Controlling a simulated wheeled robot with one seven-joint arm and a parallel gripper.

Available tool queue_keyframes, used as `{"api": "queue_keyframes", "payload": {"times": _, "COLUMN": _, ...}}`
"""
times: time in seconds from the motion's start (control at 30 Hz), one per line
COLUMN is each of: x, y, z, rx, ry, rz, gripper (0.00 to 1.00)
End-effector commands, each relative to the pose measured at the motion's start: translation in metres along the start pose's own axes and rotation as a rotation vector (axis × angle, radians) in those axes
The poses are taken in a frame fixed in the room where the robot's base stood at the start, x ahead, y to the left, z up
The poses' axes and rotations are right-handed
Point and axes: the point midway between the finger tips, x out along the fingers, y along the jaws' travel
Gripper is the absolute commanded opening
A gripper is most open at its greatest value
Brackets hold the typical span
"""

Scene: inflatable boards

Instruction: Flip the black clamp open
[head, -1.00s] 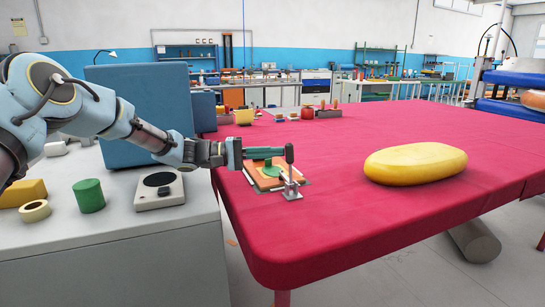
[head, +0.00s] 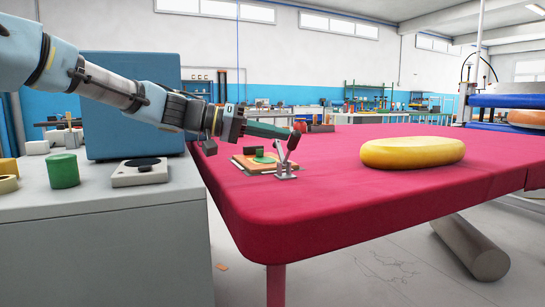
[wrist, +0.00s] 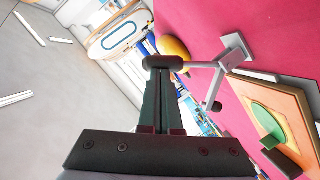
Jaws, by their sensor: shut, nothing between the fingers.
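The black clamp is a metal toggle clamp (head: 285,165) with a black handle grip (head: 294,140), at the near left of the red table. Its handle leans up and to the right. My gripper (head: 284,133) has dark green fingers, shut and empty, pointing right at the handle's top. In the wrist view the black grip (wrist: 163,62) lies across the tips of my gripper (wrist: 162,78); whether they touch is hard to tell. The metal base plate (wrist: 236,50) and a small black tip (wrist: 217,107) on the clamp's arm also show there.
An orange board with a green patch (head: 262,158) lies beside the clamp. A yellow inflatable (head: 412,152) rests farther right on the red table (head: 350,200). A grey cabinet (head: 110,240) with a green cylinder (head: 63,170) stands left.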

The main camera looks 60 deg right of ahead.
Motion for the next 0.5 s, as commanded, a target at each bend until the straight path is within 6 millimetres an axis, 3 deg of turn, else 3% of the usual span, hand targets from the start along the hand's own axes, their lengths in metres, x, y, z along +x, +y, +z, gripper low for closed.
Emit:
{"api": "queue_keyframes", "payload": {"times": 0.03, "x": 0.005, "y": -0.005, "z": 0.011, "rx": 0.043, "ry": -0.001, "rz": -0.011, "gripper": 0.00}}
{"api": "queue_keyframes", "payload": {"times": 0.5, "x": 0.014, "y": 0.001, "z": 0.039, "rx": 0.366, "ry": 0.000, "rz": -0.114, "gripper": 0.00}}
